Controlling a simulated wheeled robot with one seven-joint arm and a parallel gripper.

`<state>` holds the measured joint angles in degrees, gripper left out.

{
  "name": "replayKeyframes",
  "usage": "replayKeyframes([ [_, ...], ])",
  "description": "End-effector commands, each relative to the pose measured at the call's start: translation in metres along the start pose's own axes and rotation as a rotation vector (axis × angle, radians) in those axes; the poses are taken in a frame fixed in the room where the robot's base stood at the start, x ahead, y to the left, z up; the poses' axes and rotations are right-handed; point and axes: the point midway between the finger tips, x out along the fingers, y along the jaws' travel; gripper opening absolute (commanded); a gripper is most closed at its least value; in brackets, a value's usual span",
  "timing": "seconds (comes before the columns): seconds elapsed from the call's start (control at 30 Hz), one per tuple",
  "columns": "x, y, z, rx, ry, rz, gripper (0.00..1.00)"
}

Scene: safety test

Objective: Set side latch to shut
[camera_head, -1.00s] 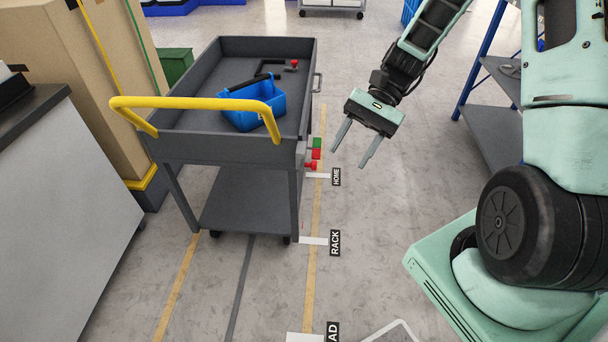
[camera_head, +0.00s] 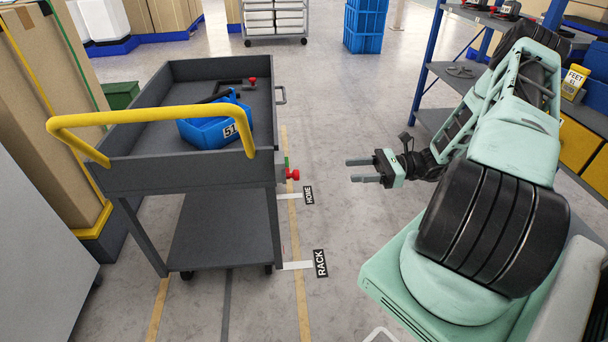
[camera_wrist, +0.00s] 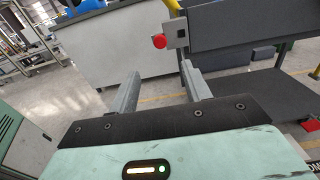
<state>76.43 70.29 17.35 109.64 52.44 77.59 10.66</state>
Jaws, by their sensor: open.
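The side latch is on the right side of the grey cart (camera_head: 190,172), near its front corner. Its red knob (camera_head: 293,174) sticks out to the right, with a sliver of green just above it. In the wrist view the red knob (camera_wrist: 159,41) stands beside a small grey plate (camera_wrist: 177,33) on the cart's side. My gripper (camera_head: 352,170) is open and empty, level, with its fingers pointing left at the knob across a clear gap. In the wrist view the knob lies beyond and between the fingertips (camera_wrist: 161,70). I cannot tell the latch's exact setting.
A yellow handle (camera_head: 150,113) spans the cart's near end. A blue-framed shelf (camera_head: 440,70) stands to the right. Floor labels HOME (camera_head: 308,195) and RACK (camera_head: 320,263) lie beside the cart. Floor between gripper and cart is clear.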

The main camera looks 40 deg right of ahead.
Motion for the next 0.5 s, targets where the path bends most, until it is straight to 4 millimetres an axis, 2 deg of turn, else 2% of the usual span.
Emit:
replayKeyframes([
  [0.1, 0.027, 0.001, 0.000, 0.002, -0.001, 0.004, 0.48],
  [0.5, 0.108, 0.001, 0.000, 0.000, 0.000, 0.005, 0.48],
])
